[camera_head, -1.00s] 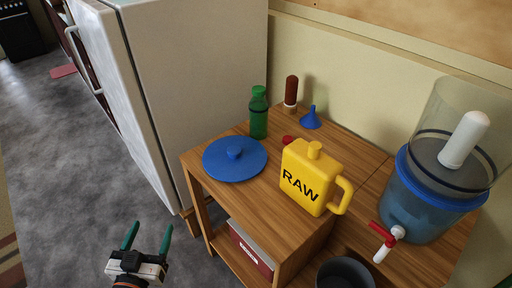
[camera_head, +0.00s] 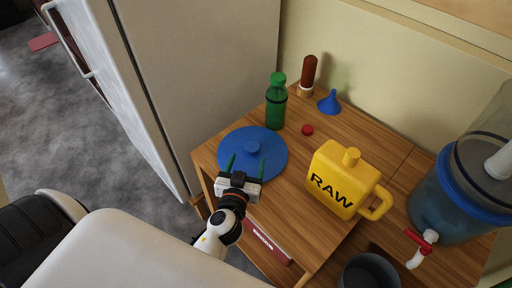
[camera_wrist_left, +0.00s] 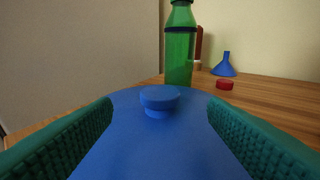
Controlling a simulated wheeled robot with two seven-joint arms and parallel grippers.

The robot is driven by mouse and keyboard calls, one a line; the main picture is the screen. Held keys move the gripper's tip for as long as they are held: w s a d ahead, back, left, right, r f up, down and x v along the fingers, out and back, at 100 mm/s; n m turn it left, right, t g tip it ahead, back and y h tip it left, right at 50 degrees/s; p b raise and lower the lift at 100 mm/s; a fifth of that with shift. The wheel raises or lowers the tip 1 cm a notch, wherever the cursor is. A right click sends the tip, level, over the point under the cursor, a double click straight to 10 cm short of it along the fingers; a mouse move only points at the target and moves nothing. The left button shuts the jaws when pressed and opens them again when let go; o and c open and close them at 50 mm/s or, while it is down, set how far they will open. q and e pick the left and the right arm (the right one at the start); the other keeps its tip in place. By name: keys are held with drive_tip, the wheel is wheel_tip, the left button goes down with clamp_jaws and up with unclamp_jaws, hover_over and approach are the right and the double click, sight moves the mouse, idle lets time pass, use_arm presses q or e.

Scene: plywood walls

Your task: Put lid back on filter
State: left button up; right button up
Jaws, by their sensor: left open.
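The blue round lid (camera_head: 270,143) with a raised knob (camera_head: 252,147) lies flat on the wooden table. The filter (camera_head: 450,200) stands at the right, a blue-rimmed container with a clear upper part and a red-and-white tap; its top is cut off by the frame. My left gripper (camera_head: 243,168) is open and empty over the near edge of the lid. In the left wrist view its green fingers (camera_wrist_left: 158,135) stand apart on either side of the knob (camera_wrist_left: 160,98), which lies a little beyond them, not gripped. My right gripper is not in view.
A green bottle (camera_head: 276,102) stands just behind the lid. A red cap (camera_head: 307,130), a blue funnel (camera_head: 329,103) and a brown-and-white filter candle (camera_head: 307,76) are behind. The yellow RAW jug (camera_head: 342,180) stands between lid and filter. A dark pot (camera_head: 368,272) is below.

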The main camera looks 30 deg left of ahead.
sight(251, 151)
use_arm(q)
drive_tip(key=shift+x, duration=1.15)
drive_tip(key=p+x, duration=0.1)
drive_tip(key=x, duration=0.3)
drive_tip(key=shift+w+f+p, duration=0.1)
drive_tip(key=shift+w+p, duration=0.3)
drive_tip(key=shift+w+a+f, duration=0.15)
drive_tip(key=shift+w, duration=0.2)
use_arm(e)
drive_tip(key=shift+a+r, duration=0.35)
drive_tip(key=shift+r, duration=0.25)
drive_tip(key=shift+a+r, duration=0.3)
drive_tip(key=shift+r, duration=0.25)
use_arm(q)
drive_tip(key=shift+s, duration=0.1)
drive_tip(key=shift+c, duration=0.2)
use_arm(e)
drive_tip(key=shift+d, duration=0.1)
use_arm(q)
drive_tip(key=c, duration=0.9)
drive_tip(key=shift+c, duration=0.9)
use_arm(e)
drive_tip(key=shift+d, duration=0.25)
